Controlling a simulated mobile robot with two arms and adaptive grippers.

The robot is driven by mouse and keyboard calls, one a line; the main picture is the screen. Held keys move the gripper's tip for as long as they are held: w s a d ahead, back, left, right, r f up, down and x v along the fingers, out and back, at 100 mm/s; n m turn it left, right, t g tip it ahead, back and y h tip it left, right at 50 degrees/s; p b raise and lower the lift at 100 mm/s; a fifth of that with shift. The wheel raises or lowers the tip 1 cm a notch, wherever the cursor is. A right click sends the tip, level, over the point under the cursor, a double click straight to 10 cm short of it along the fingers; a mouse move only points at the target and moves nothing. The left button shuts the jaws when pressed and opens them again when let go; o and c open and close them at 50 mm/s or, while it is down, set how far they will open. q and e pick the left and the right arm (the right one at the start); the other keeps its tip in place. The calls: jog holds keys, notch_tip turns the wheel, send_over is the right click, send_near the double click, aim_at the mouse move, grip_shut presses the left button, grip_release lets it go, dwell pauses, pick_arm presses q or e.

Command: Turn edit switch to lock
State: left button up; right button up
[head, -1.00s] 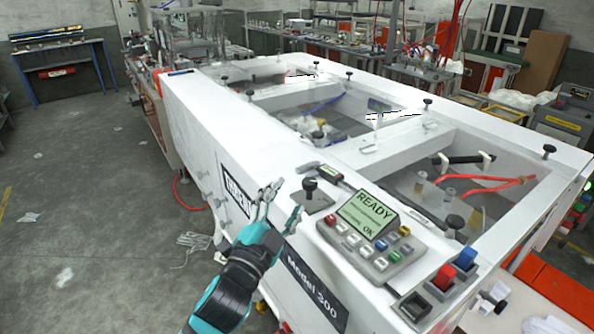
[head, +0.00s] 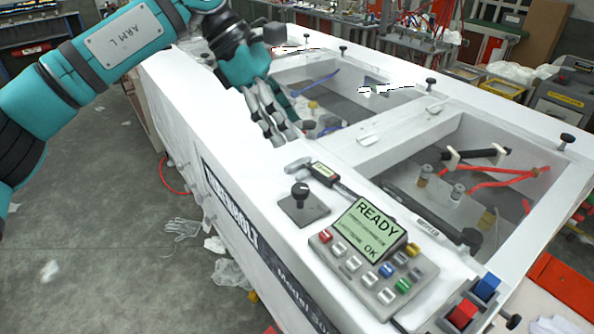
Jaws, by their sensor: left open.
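A black knob (head: 300,191) stands on a dark square plate (head: 304,211) on the white machine's top, left of the control panel (head: 369,270). It may be the edit switch; I cannot read any edit or lock label. The panel's screen (head: 369,229) reads READY and OK. My left gripper (head: 282,133) is open and empty over the machine's top, behind and a little left of the knob, apart from it. My right gripper is not in view.
A caliper-like tool (head: 324,174) lies just behind the knob. Red and blue rocker switches (head: 465,312) sit at the front right. Open bays (head: 470,185) lie to the right, with red hoses (head: 500,178). Gloves (head: 182,229) lie on the floor at left.

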pick_arm(q)
jog(key=w+a+r+y, duration=0.1)
jog(key=a+r+y, duration=0.1)
jog(key=a, duration=0.3)
jog(key=p, duration=0.6)
send_near(299, 188)
jog(key=shift+t, duration=0.3)
jog(key=x, duration=0.7)
jog(key=shift+s+d+f, duration=0.1)
jog(key=shift+s+d, duration=0.05)
jog(key=shift+s, duration=0.1)
jog(key=shift+p+x, duration=0.35)
jog(key=shift+x, duration=0.5)
jog(key=shift+c, duration=0.4)
